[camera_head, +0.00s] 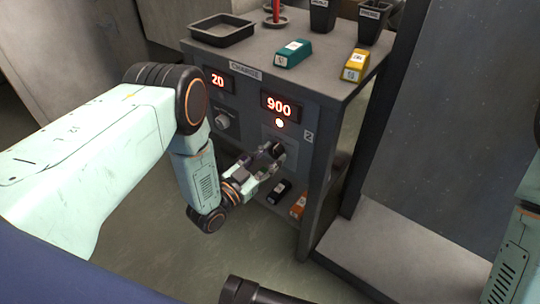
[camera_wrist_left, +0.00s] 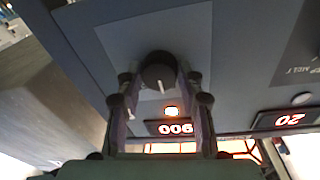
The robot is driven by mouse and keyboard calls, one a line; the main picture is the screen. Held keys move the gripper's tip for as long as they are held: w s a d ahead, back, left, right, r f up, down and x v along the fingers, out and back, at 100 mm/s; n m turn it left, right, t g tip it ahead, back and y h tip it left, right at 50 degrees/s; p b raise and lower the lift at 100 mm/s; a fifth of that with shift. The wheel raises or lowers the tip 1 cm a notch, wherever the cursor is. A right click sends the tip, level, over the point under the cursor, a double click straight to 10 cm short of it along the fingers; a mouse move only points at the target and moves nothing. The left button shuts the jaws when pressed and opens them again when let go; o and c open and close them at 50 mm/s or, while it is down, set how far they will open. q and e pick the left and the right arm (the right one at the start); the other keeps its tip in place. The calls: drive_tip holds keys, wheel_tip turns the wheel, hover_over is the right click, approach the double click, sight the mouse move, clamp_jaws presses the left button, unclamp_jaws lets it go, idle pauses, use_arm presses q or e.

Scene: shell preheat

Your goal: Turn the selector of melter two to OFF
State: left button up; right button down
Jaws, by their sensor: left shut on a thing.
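The selector of melter two is a dark round knob (camera_wrist_left: 158,72) with a white pointer mark, on a grey plate. In the left wrist view, which is upside down, the mark points down toward the lit 900 display (camera_wrist_left: 176,128). My left gripper (camera_wrist_left: 160,90) has its fingers on either side of the knob and is shut on it. In the head view, my left gripper (camera_head: 272,152) is at the front panel below the 900 display (camera_head: 280,105) and hides the knob. My right gripper is not in view.
The left selector (camera_head: 222,121) sits below the 20 display (camera_head: 217,80). On top are a black tray (camera_head: 222,30), a green block (camera_head: 293,53), a yellow block (camera_head: 355,65) and dark cups (camera_head: 323,15). Black and orange blocks (camera_head: 298,205) lie on the lower shelf.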

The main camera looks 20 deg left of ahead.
use_arm(q)
drive_tip(key=n, duration=0.5)
drive_tip(key=shift+t+y, duration=0.3)
drive_tip(key=shift+y, duration=0.1)
drive_tip(key=n, duration=0.4)
drive_tip(key=shift+d+f+n+y+p, duration=0.1)
drive_tip(key=shift+n+y+p, duration=0.2)
drive_tip(key=shift+p, duration=0.05)
drive_tip(key=shift+s+n, duration=0.1)
drive_tip(key=shift+n, duration=0.2)
drive_tip(key=o, duration=1.2)
drive_tip(key=shift+v, duration=3.75)
drive_tip(key=shift+f, duration=0.1)
